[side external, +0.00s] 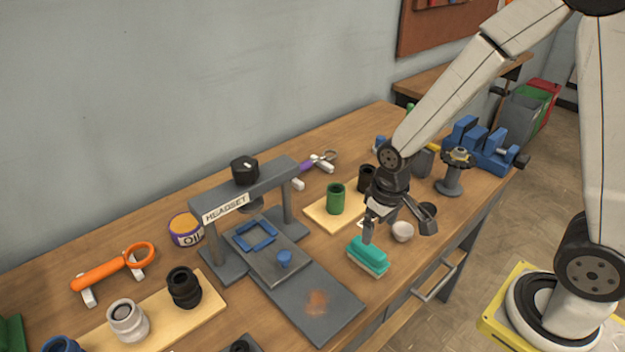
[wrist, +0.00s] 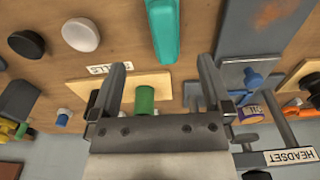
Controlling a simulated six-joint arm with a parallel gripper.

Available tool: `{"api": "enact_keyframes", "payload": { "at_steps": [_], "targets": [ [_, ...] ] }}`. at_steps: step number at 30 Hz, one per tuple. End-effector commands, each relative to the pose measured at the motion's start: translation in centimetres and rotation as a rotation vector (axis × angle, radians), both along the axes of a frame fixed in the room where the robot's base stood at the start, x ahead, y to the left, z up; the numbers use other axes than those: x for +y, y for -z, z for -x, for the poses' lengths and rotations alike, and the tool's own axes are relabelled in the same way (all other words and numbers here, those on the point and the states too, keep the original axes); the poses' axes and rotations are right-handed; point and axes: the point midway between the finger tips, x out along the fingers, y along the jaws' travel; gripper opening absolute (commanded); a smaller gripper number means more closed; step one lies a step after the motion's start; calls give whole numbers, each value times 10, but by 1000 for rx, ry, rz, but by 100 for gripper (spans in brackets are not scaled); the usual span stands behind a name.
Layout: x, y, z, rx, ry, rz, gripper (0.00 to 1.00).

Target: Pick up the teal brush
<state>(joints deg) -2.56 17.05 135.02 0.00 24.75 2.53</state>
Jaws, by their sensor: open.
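The teal brush (side external: 368,250) lies on the workbench near its front edge, with a pale grey strip along its lower side. My gripper (side external: 395,222) is open and empty, just above and behind the brush in the side view; one finger appears close to the brush's back edge. In the wrist view the teal brush (wrist: 163,30) shows at the top centre, beyond the fingertips of my open gripper (wrist: 162,68) and partly cut off by the frame. I cannot tell whether any finger touches it.
A white rounded object (side external: 402,232) sits right of the brush. A grey plate with a rust patch (side external: 316,303) lies to the left, by the headset stand (side external: 245,190). A green cylinder (side external: 335,198) stands on a wooden board behind. Bare bench surrounds the brush's front.

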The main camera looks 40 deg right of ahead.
Motion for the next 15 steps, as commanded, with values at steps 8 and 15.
{"api": "enact_keyframes", "payload": {
  "at_steps": [8,15],
  "targets": [
    [5,18,-8,55,0,2,100],
    [5,20,-8,57,0,3,100]
  ]
}}
